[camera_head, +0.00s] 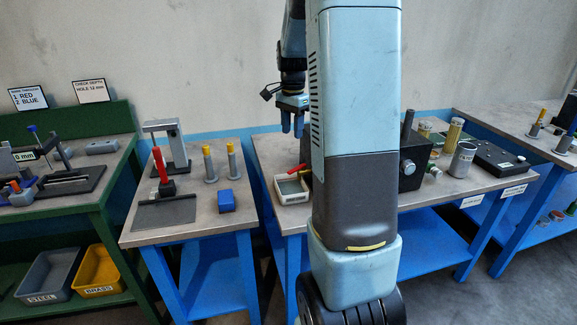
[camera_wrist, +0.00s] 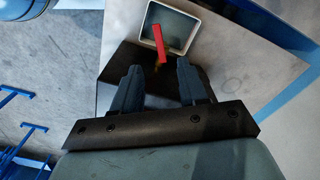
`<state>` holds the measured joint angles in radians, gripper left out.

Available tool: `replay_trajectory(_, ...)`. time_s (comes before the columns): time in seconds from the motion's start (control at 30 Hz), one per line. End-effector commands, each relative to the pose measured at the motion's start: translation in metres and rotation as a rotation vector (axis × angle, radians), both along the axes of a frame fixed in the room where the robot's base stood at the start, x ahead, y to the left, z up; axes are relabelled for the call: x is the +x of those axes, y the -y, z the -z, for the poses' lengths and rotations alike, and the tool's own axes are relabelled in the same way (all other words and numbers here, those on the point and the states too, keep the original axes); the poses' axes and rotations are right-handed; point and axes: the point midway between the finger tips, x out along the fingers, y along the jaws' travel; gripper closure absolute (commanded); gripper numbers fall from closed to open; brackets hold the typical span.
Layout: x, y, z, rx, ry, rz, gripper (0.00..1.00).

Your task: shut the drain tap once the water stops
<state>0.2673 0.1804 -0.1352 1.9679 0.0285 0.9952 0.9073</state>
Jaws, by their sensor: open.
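The drain tap's red lever (camera_head: 297,169) shows left of my arm, over a white-rimmed tray (camera_head: 279,193). In the wrist view the red lever (camera_wrist: 158,43) reaches across the near part of the tray (camera_wrist: 194,37), with a small brass-coloured piece at its lower end. A dark body (camera_wrist: 122,62) lies below it in that view. My gripper (camera_head: 292,129) hangs above and behind the tray, its fingers pointing down. In the wrist view my gripper (camera_wrist: 157,82) is open, with nothing between the fingers; the lever appears beyond the fingertips. I see no clear stream of water.
A black box with a round knob (camera_head: 408,166) stands right of my arm, beside several cylinders and a black flat device (camera_head: 494,157). To the left, a separate bench holds a red-handled tool (camera_head: 160,165) and a blue block (camera_head: 226,200). My arm hides the middle bench's centre.

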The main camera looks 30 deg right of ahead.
Motion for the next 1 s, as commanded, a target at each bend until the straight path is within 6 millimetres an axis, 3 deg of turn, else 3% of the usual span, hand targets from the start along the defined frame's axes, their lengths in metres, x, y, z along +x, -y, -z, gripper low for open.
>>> replay_trajectory(0.6,-0.001,-0.001,0.101,0.001,-0.002,-0.002,0.57)
replay_trajectory(0.8,-0.001,0.0,0.123,0.002,-0.001,-0.001,0.57)
replay_trajectory(1.0,-0.001,0.0,0.131,0.001,0.0,-0.002,0.57)
